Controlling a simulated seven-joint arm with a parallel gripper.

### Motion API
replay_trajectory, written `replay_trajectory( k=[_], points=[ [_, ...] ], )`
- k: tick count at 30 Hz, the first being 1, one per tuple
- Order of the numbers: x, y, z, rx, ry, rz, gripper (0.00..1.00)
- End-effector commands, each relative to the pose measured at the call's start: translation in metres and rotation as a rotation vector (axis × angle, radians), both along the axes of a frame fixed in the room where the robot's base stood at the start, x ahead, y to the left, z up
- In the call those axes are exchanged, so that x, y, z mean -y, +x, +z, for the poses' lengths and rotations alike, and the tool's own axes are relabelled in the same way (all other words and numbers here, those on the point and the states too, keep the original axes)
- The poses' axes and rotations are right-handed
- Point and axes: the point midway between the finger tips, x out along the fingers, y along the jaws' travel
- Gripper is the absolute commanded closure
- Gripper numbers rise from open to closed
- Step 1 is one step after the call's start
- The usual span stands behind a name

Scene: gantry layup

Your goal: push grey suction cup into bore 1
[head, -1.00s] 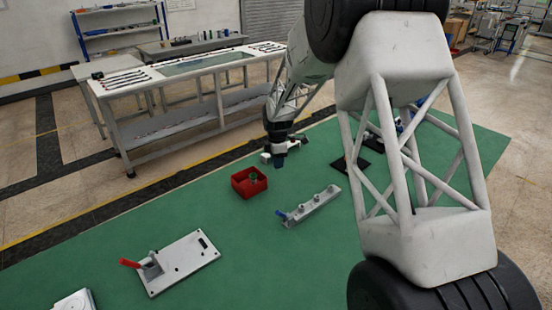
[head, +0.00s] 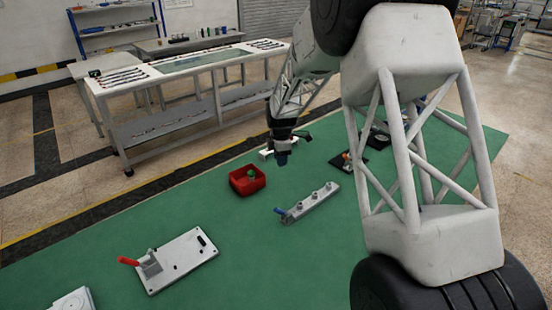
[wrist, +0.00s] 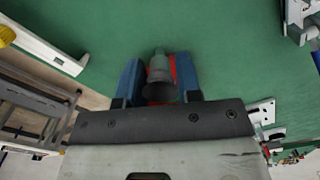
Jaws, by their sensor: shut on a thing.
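My gripper (head: 281,158) hangs above the green mat, behind the grey bar, in the head view. In the wrist view its blue fingers (wrist: 157,82) are shut on the grey suction cup (wrist: 160,68), with the narrow end pointing away from the palm. The cup is too small to make out in the head view. The pale grey bar (head: 296,213) lies on the mat with several round fittings along its top and a blue lever at its left end. I cannot tell which position is bore 1.
A red bin (head: 235,186) with a green item inside stands left of the bar. A grey plate (head: 186,265) with a red-handled clamp lies at front left. A black plate (head: 377,160) is at the right, partly behind my arm. The mat between these is clear.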

Motion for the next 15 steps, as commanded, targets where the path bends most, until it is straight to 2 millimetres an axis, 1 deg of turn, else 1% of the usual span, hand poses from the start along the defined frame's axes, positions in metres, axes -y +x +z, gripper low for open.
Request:
replay_trajectory(
  k=[5, 8, 15],
  points=[
    [0.037, -0.006, 0.011, 0.001, 0.0, -0.004, 0.9],
    [0.064, -0.012, 0.017, 0.001, 0.0, -0.005, 0.9],
    [0.129, -0.033, 0.033, 0.0, -0.001, -0.005, 0.9]
  ],
)
